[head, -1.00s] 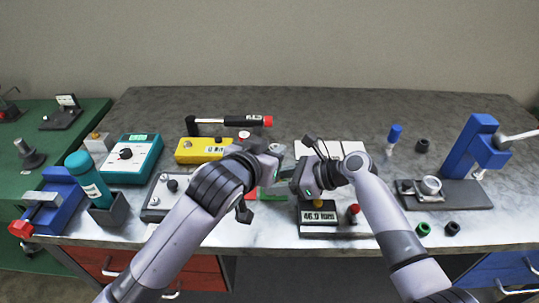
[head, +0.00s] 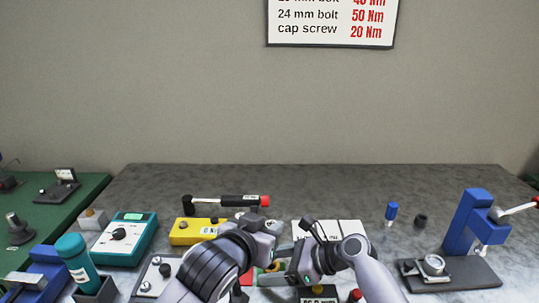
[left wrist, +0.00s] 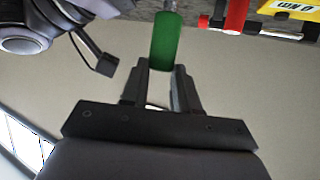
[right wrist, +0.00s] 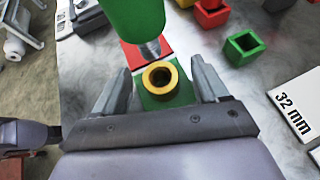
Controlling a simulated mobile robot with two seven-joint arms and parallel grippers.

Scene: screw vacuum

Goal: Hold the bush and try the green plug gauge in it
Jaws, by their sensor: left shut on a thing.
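My left gripper (head: 274,243) is shut on the green handle of the plug gauge, which also shows in the left wrist view (left wrist: 165,42). In the right wrist view the plug gauge (right wrist: 133,18) comes in from the top, its metal end near the brass bush and to its upper left, outside the bore. The bush (right wrist: 160,78) is a yellow ring, its open bore facing the camera. It shows between the spread fingers of my right gripper (right wrist: 160,83), with a gap on each side. The head view hides most of this behind my wrists.
In the right wrist view a green open box (right wrist: 243,47) and a red box (right wrist: 210,15) stand beyond the bush. A white 32 mm card (right wrist: 298,105) lies at right. In the head view a yellow box (head: 192,232), a teal meter (head: 124,240) and a blue press (head: 466,222) flank my arms.

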